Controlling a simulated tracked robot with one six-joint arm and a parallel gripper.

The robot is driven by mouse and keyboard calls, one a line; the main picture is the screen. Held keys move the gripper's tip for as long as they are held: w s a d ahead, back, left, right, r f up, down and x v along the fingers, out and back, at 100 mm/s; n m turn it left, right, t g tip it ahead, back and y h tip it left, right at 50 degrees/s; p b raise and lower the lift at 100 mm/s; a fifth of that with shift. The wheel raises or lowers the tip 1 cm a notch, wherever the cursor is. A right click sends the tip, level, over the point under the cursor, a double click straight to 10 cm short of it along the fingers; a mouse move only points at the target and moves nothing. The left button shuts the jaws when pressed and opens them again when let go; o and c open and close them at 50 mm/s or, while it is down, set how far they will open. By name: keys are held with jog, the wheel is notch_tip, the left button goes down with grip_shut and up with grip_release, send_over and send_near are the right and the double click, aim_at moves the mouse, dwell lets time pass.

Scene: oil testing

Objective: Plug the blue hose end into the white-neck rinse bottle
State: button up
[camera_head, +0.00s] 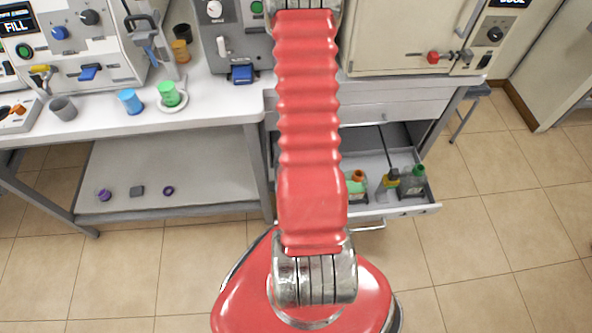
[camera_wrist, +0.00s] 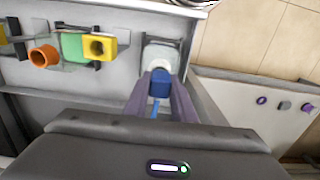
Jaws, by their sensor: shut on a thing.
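In the wrist view my gripper (camera_wrist: 162,90) has its two purple-grey fingers shut on the blue hose end (camera_wrist: 160,83). A short piece of blue hose (camera_wrist: 155,108) shows below it between the fingers. The grey rinse bottle with a white neck (camera_wrist: 163,55) is directly beyond the fingertips. The blue end overlaps the near side of the white neck in the picture; I cannot tell whether it is inside, touching or just short of it. In the head view my red arm hides the gripper, the hose end and this bottle.
Orange (camera_wrist: 43,57) and yellow (camera_wrist: 98,47) necks stand left of the gripper. A lower shelf (camera_head: 215,180) holds small purple and grey parts.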

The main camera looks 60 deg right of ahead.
jog(key=shift+f, duration=0.6)
dwell(0.3)
jog(key=o, duration=1.1)
jog(key=shift+o, duration=0.2)
jog(key=shift+r, duration=0.1)
notch_tip(320, 180, up, 14)
jog(key=shift+f, duration=0.25)
dwell(0.5)
